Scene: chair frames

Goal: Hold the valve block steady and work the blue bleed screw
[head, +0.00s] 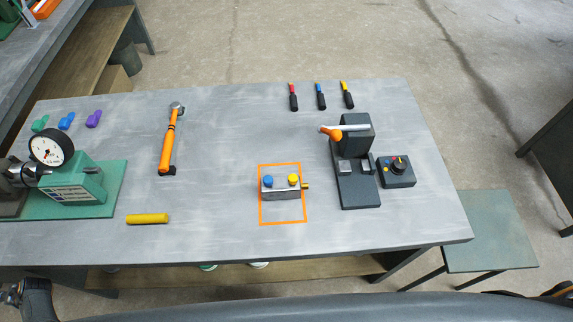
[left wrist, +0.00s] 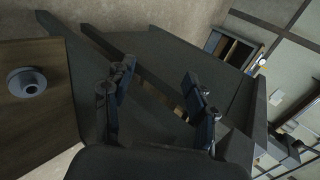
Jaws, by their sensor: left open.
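The valve block (head: 282,194) is a small grey block standing inside an orange outline (head: 261,208) on the grey workbench. The blue bleed screw (head: 268,181) is on top of it at the left, and a yellow screw (head: 293,179) is at the right. A brass fitting sticks out of its right side. My left gripper (left wrist: 158,98) is open and empty in the left wrist view, with its two dark fingers well apart. It is away from the block, which I cannot make out in that view.
Right of the block are a dark fixture (head: 358,190) and a control box (head: 397,171). Screwdrivers (head: 320,96) lie behind. The bench in front is clear.

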